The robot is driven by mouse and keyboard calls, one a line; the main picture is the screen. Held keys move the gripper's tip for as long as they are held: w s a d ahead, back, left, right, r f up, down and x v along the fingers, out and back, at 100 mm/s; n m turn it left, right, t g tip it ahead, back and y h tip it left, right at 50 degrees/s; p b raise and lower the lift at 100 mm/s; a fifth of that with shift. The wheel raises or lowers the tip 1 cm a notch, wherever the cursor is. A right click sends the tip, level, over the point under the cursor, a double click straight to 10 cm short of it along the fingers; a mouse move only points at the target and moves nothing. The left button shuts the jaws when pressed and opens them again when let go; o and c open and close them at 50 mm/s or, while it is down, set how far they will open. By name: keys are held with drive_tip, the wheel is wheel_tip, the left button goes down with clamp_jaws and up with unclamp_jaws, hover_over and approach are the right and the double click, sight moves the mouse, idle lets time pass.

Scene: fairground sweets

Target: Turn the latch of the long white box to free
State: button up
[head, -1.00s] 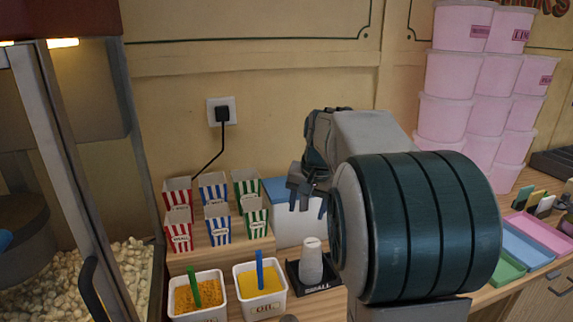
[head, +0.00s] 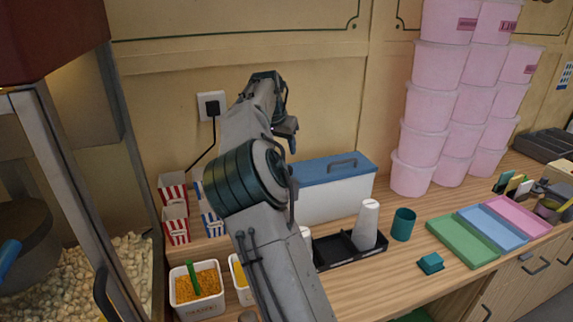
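The long white box (head: 330,200) stands at the back of the counter against the wall, with a blue lid and a dark handle (head: 342,162) on top. Its left end is hidden behind my arm. I cannot make out the latch in this view. My gripper (head: 291,140) is raised above and in front of the box's left part, pointing down and to the right, apart from the box. It is small and partly hidden by the wrist, so its opening is unclear.
A black tray (head: 322,262) with white cups (head: 368,224) sits before the box. A teal cup (head: 403,224) and teal block (head: 431,263) are to its right. Pink tubs (head: 412,175) are stacked beside the box. Striped cartons (head: 175,226) and white tubs (head: 199,304) stand left. Some counter front is clear.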

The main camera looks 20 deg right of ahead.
drive_tip(key=p+x, duration=0.2)
drive_tip(key=x, duration=0.8)
drive_tip(key=c, duration=1)
